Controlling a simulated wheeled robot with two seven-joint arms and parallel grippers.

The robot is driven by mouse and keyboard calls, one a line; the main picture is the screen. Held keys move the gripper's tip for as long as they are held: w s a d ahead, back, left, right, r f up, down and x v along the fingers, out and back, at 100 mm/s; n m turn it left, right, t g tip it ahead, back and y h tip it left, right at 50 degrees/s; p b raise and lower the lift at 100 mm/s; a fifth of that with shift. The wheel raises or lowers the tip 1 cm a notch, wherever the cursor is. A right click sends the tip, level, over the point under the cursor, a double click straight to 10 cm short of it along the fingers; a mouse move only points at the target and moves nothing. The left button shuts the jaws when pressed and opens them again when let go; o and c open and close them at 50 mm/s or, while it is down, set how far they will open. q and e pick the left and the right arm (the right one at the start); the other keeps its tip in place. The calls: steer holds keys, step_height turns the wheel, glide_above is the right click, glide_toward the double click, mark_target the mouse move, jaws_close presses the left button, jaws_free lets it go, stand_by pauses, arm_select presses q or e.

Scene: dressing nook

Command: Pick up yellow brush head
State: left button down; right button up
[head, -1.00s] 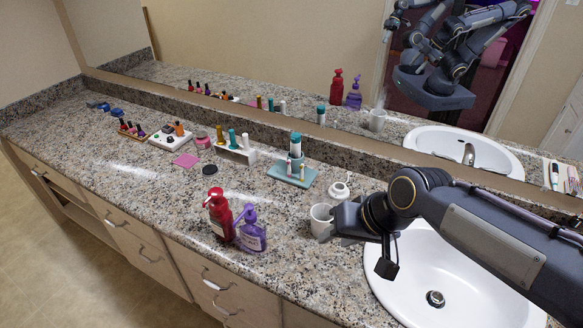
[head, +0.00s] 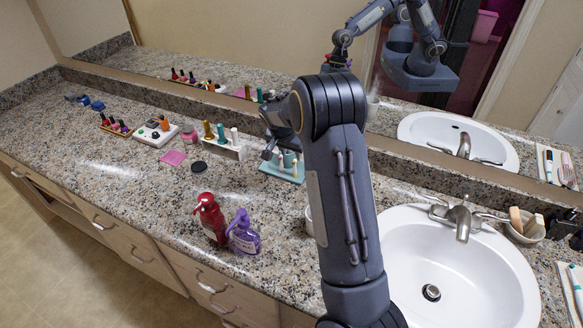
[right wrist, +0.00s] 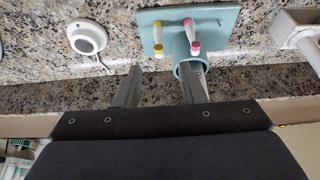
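The yellow brush head (right wrist: 158,36) stands on the teal holder (right wrist: 174,14) in the right wrist view, beside a pink brush head (right wrist: 192,36). A teal cup (right wrist: 184,69) is on the same holder, partly behind a finger. My right gripper (right wrist: 158,88) is open, with nothing between its fingers, and the yellow brush head lies ahead of the gap. In the head view the right gripper (head: 268,150) is at the teal holder (head: 284,176), and my arm hides part of that area. The yellow brush head is too small to tell apart there. My left gripper is not in view.
A white round charger (right wrist: 87,38) with a cord lies beside the holder. A white rack (head: 228,151) of bottles stands to its left. Red (head: 210,218) and purple (head: 243,235) pump bottles stand near the counter front. The sink (head: 460,265) is at right; a mirror runs behind.

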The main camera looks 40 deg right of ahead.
mark_target(295, 160)
steer(key=b+x, duration=0.1)
steer(key=x, duration=0.4)
steer(key=shift+d+f, duration=0.25)
steer(key=shift+f, duration=0.1)
steer(key=shift+r, duration=0.1)
jaws_close()
